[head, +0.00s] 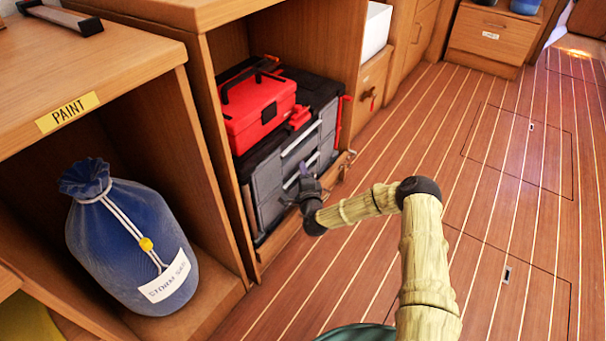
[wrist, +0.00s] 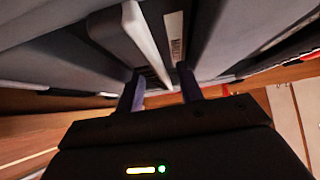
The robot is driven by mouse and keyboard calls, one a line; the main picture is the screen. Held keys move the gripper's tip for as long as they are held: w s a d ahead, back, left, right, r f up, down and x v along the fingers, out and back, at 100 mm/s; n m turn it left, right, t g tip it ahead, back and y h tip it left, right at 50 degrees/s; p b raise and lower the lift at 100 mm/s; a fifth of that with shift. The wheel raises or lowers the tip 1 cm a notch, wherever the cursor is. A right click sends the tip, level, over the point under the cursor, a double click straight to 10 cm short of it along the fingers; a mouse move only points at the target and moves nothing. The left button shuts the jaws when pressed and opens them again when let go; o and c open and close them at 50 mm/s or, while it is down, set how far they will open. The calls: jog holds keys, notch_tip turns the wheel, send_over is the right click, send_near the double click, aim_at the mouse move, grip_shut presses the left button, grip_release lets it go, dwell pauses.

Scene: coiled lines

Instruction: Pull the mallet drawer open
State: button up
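A grey drawer unit (head: 268,182) with light bar handles stands in the lower bay of the wooden cabinet. In the wrist view, a label that seems to read MALLET (wrist: 173,38) is on a drawer front beside a pale bar handle (wrist: 148,40). My gripper (head: 298,188) is at the front of the unit, by its lower drawers. In the wrist view my gripper (wrist: 159,78) has its two fingers apart, with the pale handle's near end between them. I cannot tell whether either finger touches it. The drawer looks closed.
A red toolbox (head: 258,108) sits on top of the unit. A blue storm sail bag (head: 130,245) stands in the bay at left, under a PAINT label (head: 68,111). A wooden lip (head: 282,240) runs below the unit. The plank floor (head: 490,190) at right is clear.

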grip_shut()
jog(key=s+d+p, duration=0.4)
jog(key=s+d, duration=0.2)
jog(key=d, duration=0.4)
jog(key=s+d+p, duration=0.3)
jog(key=s+d, duration=0.4)
jog(key=d, duration=0.3)
jog(key=shift+s+d+p, duration=0.15)
jog(key=shift+s+p, duration=0.05)
jog(key=shift+p, duration=0.15)
jog(key=shift+o, duration=0.7)
grip_release()
jog(key=p+v, duration=0.5)
jog(key=v, duration=1.2)
jog(key=shift+s+p, duration=0.2)
jog(key=shift+p, duration=0.2)
